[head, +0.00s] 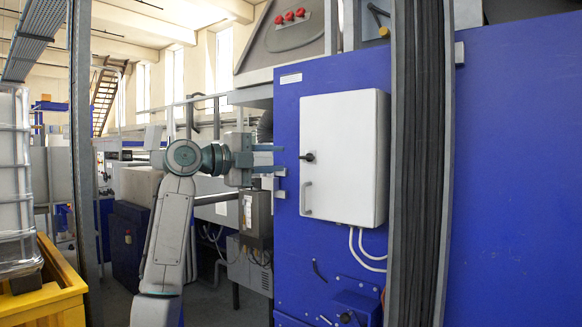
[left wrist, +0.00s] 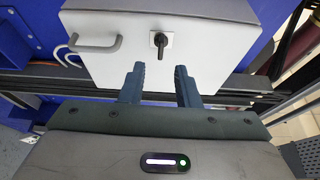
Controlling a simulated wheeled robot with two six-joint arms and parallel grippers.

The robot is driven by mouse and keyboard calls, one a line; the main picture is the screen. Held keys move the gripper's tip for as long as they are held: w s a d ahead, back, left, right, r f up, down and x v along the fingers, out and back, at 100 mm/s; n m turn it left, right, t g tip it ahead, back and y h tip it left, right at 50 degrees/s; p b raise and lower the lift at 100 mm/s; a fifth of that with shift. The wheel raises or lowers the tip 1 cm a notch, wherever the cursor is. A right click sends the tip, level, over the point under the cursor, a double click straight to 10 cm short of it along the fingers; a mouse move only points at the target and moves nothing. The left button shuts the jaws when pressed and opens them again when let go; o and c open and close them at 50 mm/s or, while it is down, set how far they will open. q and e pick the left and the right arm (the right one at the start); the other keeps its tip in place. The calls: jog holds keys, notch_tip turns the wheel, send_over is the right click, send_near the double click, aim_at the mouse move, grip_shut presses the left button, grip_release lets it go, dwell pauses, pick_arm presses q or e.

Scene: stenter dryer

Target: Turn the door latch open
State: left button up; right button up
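The door latch (head: 308,157) is a small black turn handle on the left side of a white cabinet door (head: 345,150). In the left wrist view the latch (left wrist: 160,42) sits on a pale square plate, its black lever pointing along the gap between my fingers. My left gripper (head: 268,158) is open, its two fingers pointing right toward the latch. It also shows in the left wrist view (left wrist: 160,82), with nothing between the fingertips and the latch just beyond them, apart from them. My right gripper is not in view.
A grey pull handle (head: 307,198) is below the latch on the same door. The cabinet is on a blue machine panel (head: 290,110). Thick dark vertical columns (head: 418,160) stand right of it. A yellow bin (head: 45,295) is at lower left.

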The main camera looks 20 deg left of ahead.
pick_arm(q)
jog(key=v, duration=0.3)
jog(key=shift+s+a+b, duration=0.25)
jog(key=shift+s+b, duration=0.1)
jog(key=shift+b, duration=0.05)
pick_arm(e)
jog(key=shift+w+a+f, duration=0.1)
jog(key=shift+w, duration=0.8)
pick_arm(q)
jog(key=shift+w, duration=0.1)
